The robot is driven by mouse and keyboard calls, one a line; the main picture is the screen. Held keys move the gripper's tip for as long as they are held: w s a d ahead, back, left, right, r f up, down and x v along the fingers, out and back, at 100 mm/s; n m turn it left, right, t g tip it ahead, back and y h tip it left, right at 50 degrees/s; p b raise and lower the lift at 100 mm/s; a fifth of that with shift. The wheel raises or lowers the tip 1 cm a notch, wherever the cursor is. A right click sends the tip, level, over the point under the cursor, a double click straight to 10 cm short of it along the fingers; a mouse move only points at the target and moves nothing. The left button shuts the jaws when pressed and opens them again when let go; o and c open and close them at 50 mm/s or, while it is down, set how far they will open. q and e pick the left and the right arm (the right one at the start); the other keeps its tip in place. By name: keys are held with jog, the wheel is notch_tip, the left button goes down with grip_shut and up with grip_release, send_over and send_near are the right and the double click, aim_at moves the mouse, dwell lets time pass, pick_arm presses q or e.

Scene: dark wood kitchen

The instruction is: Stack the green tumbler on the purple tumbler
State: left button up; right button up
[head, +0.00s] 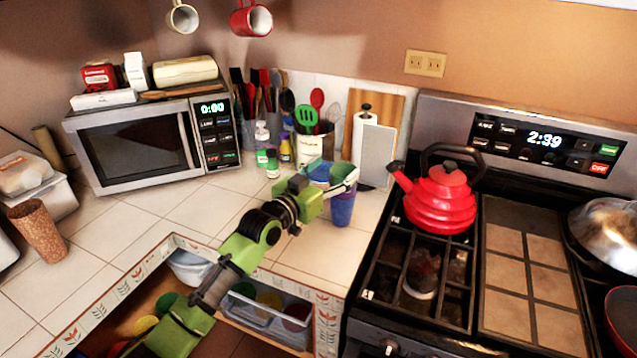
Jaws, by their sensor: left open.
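The purple tumbler (342,209) stands upright on the tiled counter, left of the stove. The green tumbler (341,171) shows just above it, with its rim between the fingers; it appears to sit in or on the purple one, but the gripper hides where they meet. My left gripper (336,181) is open around the stacked tumblers' upper part. Its arm reaches in from the lower left. A blue cup-like thing (318,171) shows just behind the gripper, partly hidden. My right gripper is not in view.
A utensil crock (313,148), small bottles and a paper towel roll (376,150) stand behind. A red kettle (440,198) sits on the stove to the right. The counter in front of the microwave (140,145) is clear. An open drawer (268,322) holds coloured dishes below.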

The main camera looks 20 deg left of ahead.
pick_arm(q)
jog(key=v, duration=0.6)
jog(key=shift+s+b, duration=0.35)
jog(key=shift+b, duration=0.1)
